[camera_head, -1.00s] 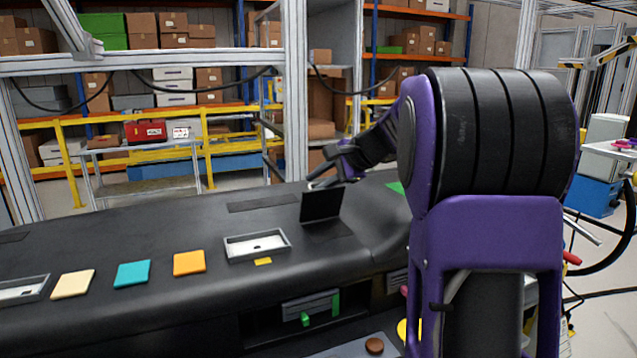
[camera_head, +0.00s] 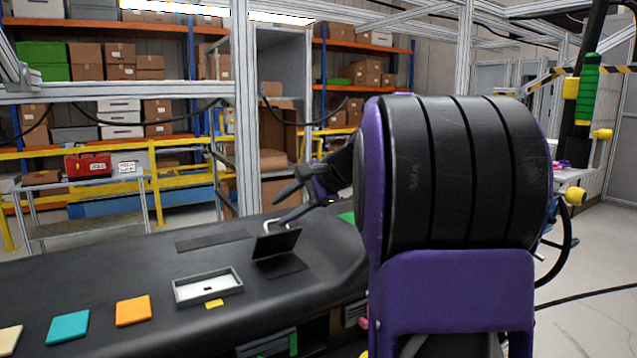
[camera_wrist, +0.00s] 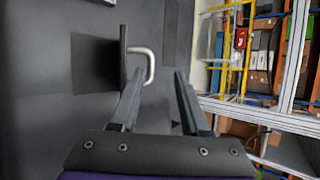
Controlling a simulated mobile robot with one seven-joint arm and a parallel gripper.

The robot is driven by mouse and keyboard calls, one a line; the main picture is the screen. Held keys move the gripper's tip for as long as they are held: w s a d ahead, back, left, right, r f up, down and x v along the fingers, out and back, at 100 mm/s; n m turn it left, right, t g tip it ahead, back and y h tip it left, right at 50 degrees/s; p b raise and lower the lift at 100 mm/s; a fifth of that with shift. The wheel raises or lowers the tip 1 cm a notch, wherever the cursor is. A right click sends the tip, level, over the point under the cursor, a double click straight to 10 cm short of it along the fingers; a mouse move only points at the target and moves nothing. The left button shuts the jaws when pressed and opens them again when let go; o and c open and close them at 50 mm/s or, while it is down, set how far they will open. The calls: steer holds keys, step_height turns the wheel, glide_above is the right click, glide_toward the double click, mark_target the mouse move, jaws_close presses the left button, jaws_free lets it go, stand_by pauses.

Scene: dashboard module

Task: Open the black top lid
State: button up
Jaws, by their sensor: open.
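The black top lid (camera_head: 277,243) stands raised and tilted above a dark square patch (camera_head: 282,267) on the dashboard. In the wrist view the lid (camera_wrist: 123,58) shows nearly edge-on, with a pale metal handle (camera_wrist: 150,66) on its right face. My gripper (camera_head: 273,212) is behind the lid's upper edge in the head view. In the wrist view my gripper (camera_wrist: 159,76) is open and empty. Its left fingertip is close to the handle's lower end; I cannot tell whether they touch. The right finger is clear of the lid.
The black dashboard (camera_head: 130,270) carries a grey-framed white tray (camera_head: 207,286), an orange square (camera_head: 133,310) and a teal square (camera_head: 68,327). Metal frame posts (camera_head: 247,120) stand behind it. My purple arm hides the dashboard's right side.

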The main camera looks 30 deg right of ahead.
steer(key=v, duration=1.2)
steer(key=shift+w, duration=0.1)
